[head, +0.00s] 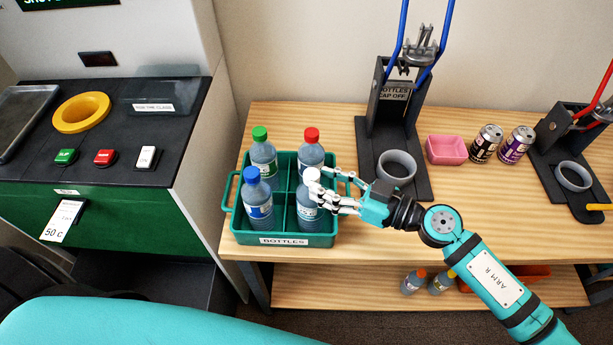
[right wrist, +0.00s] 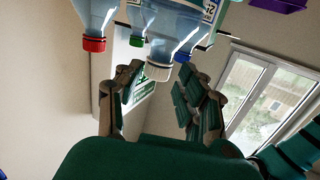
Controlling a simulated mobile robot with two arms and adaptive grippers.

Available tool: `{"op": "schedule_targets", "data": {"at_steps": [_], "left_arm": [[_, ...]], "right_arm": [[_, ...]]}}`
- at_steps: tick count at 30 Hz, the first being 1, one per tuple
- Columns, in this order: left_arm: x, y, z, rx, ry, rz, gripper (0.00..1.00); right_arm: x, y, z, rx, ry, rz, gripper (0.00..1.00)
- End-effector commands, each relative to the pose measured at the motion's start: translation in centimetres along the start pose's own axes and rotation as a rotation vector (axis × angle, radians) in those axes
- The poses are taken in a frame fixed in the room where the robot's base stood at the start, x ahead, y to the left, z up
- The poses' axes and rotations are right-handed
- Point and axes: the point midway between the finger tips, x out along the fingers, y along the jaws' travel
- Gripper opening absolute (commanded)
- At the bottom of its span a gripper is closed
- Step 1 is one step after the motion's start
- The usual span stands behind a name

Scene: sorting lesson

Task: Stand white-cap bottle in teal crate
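The white-cap bottle (head: 308,206) stands upright in the front right compartment of the teal crate (head: 284,239). Its white cap (right wrist: 158,71) also shows in the right wrist view, between the two fingers and apart from both. My right gripper (head: 322,192) is open at the bottle's cap and neck, reaching in from the right; its fingers (right wrist: 160,88) are spread in the right wrist view. A blue-cap bottle (head: 257,200) stands front left, a green-cap bottle (head: 263,155) back left and a red-cap bottle (head: 311,155) back right. My left gripper is out of view.
A bottle cap-off stand (head: 420,150) with a grey ring (head: 397,167) is right of the crate. The front right tabletop (head: 510,228) is clear.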

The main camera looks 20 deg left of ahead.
Motion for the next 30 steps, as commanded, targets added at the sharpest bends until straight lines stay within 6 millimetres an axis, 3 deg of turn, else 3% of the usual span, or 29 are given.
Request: {"op": "schedule_targets", "data": {"at_steps": [6, 12, 24, 26, 30], "left_arm": [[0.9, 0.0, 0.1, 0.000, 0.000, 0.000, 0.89], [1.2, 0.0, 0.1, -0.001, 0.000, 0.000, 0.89], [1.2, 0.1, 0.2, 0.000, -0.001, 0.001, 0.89], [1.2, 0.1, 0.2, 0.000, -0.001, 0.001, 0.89], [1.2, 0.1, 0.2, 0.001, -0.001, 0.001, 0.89]], "right_arm": [[-4.5, 0.0, 0.3, -0.001, -0.002, 0.001, 0.39], [-6.3, -0.1, 0.1, 0.000, -0.001, -0.001, 0.39], [-6.5, -0.1, -0.3, -0.002, 0.013, 0.006, 0.39], [-6.3, 0.1, -1.0, -0.007, 0.049, 0.035, 0.39], [-6.5, 2.0, -4.7, -0.027, 0.230, 0.249, 0.39]]}}
